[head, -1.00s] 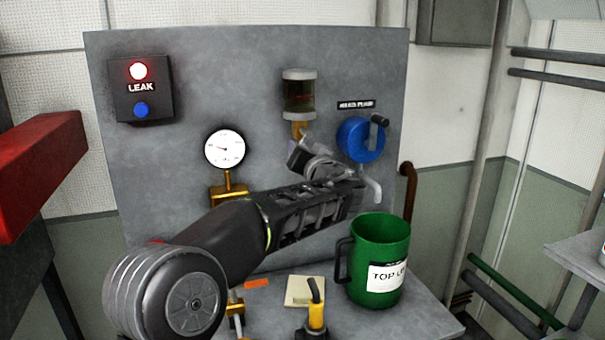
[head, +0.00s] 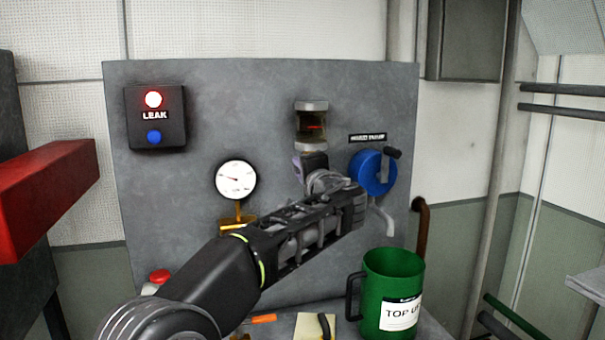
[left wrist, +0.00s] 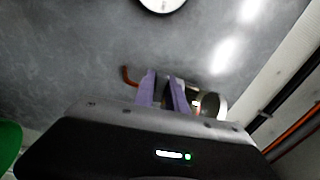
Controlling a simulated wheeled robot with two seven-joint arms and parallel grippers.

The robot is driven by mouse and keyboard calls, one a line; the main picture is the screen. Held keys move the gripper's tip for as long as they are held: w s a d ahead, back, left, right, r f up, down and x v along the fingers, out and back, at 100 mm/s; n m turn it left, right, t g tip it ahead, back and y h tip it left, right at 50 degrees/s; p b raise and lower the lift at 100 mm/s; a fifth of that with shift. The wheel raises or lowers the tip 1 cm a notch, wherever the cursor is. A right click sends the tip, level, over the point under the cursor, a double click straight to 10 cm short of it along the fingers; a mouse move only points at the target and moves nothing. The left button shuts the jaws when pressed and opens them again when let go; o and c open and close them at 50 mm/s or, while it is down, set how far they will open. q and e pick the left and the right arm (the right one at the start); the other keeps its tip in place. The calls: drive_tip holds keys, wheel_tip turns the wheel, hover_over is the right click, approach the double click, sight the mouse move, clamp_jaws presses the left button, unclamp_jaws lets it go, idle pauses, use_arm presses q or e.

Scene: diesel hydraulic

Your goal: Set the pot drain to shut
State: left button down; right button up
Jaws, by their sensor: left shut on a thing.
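The glass pot (head: 311,126) with metal caps is fixed to the grey panel, and a red mark shows in its glass. My left gripper (head: 309,163) is directly below it, at the pot drain, and covers the drain in the head view. In the left wrist view my purple fingers (left wrist: 164,92) are shut on a part of the drain, mostly hidden between them. The pot (left wrist: 212,103) shows to their right. A small reddish-brown bent piece (left wrist: 128,76) sticks out to their left. I cannot tell the drain's setting. My right gripper is not in view.
A blue reel-like part (head: 367,172) with a dark handle is close right of my gripper. A green mug (head: 372,270) stands on the ledge below a grey spout (head: 383,217). The gauge (head: 236,179) and lit red leak lamp (head: 153,99) are to the left.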

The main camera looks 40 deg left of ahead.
use_arm(q)
drive_tip(key=shift+r+m, duration=0.3)
drive_tip(key=shift+m, duration=0.5)
drive_tip(key=c, duration=1.4)
unclamp_jaws()
drive_tip(key=shift+o, duration=0.2)
drive_tip(key=b+v, duration=0.1)
drive_tip(key=v, duration=0.6)
drive_tip(key=shift+s+d+b, duration=0.2)
drive_tip(key=shift+d+b, duration=0.15)
drive_tip(key=shift+b, duration=0.05)
